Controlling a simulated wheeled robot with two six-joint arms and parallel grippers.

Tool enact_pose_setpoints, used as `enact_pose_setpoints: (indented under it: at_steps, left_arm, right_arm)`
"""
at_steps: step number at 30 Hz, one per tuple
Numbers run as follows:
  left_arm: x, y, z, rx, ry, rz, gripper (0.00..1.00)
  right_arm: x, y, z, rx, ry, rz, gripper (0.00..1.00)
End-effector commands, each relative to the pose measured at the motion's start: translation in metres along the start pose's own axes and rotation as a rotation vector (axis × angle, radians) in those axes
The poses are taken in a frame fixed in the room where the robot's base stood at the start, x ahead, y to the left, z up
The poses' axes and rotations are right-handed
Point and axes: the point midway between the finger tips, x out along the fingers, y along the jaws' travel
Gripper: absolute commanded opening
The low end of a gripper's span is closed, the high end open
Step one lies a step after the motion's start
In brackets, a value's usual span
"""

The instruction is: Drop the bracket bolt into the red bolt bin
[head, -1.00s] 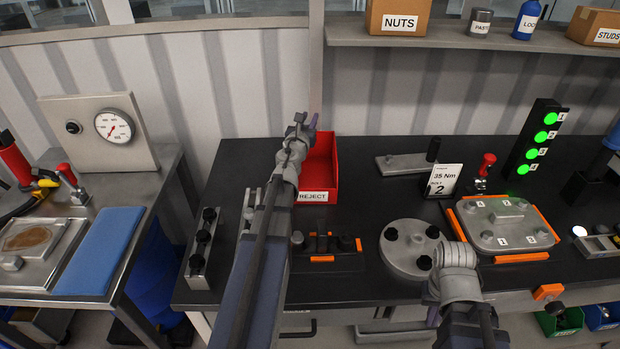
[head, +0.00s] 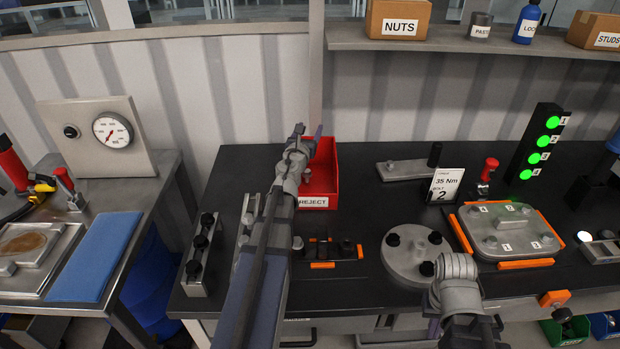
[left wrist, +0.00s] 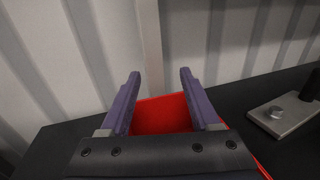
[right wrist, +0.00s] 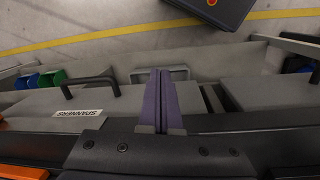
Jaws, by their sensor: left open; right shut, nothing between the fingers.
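The red bin (head: 330,160) with a REJECT label stands at the back of the black bench. A small grey piece (head: 306,175) that looks like a bolt shows inside it, beside my left arm. My left gripper (head: 308,132) is over the bin, open and empty. In the left wrist view its fingers (left wrist: 158,95) are wide apart, with part of the red bin (left wrist: 163,115) between and below them. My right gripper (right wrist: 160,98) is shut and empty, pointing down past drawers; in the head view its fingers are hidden.
A round flange (head: 412,255) with black bolts and a grey plate (head: 508,232) with orange edges lie on the right of the bench. A rack of black knobs (head: 201,255) stands left. A torque card (head: 444,184) stands behind the flange.

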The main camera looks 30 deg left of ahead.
Motion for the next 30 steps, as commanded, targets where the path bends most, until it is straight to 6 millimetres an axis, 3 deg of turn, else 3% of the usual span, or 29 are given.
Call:
enact_pose_setpoints:
  at_steps: [8,21,30]
  left_arm:
    - [-0.013,0.0,0.0,0.0,0.0,0.0,0.63]
    - [-0.076,0.0,0.0,0.0,0.0,0.001,0.63]
    - [-0.078,0.0,0.0,0.0,0.0,0.0,0.63]
  right_arm:
    - [0.0,0.0,0.0,0.0,0.0,0.0,0.0]
    - [0.0,0.0,0.0,0.0,0.0,0.0,0.0]
    - [0.0,0.0,0.0,0.0,0.0,0.0,0.0]
